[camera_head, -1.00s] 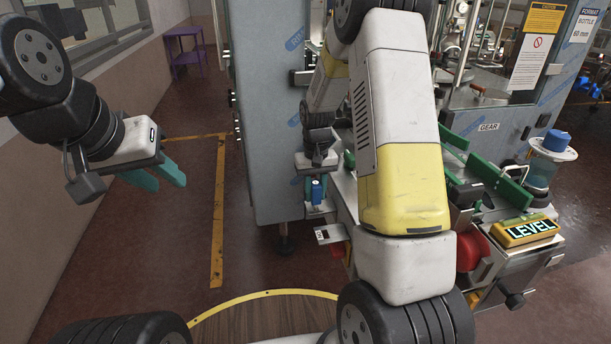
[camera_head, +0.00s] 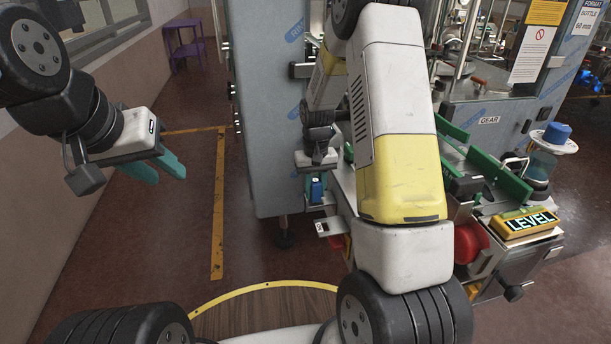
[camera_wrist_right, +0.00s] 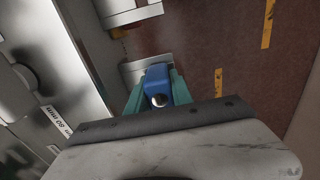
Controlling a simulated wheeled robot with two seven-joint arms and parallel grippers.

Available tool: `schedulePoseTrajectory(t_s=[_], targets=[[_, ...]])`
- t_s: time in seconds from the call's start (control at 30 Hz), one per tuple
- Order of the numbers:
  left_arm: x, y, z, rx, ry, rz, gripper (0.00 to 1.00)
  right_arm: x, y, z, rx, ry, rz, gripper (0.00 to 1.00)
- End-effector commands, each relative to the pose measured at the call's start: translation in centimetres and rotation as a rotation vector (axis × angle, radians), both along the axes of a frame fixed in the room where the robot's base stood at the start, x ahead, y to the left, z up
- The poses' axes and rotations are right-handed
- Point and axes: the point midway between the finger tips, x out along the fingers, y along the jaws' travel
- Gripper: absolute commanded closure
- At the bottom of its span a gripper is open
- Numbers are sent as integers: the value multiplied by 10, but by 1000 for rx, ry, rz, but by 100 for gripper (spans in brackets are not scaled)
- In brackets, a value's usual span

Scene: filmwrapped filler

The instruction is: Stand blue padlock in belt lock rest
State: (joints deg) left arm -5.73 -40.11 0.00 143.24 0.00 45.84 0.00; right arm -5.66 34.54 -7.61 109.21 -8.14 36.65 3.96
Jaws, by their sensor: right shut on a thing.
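The blue padlock (camera_head: 316,190) is held in my right gripper (camera_head: 317,178) at the near side of the machine. In the right wrist view the padlock (camera_wrist_right: 157,80) sits between the two teal fingers (camera_wrist_right: 156,88), which are shut on it. A small metal ledge (camera_wrist_right: 135,72) shows just beyond and beside the padlock; it may be the belt lock rest, but I cannot tell. I cannot tell whether the padlock touches it. My left gripper (camera_head: 160,172) is open and empty, over the floor at the left.
The grey machine cabinet (camera_head: 268,120) stands left of my right gripper. A labelled metal plate (camera_head: 329,227) sticks out below the padlock.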

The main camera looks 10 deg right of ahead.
Motion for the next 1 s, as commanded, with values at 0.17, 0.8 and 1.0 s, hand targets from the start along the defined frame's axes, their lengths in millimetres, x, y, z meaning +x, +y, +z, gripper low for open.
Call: schedulePoseTrajectory(t_s=[0.17,0.8,1.0], targets=[[0,0,0,0,0,0,67,0,0,-2,0,0,0,100],[0,0,0,0,0,0,67,0,0,-6,0,1,0,63],[0,0,0,0,0,0,67,0,0,-6,0,0,0,48]])
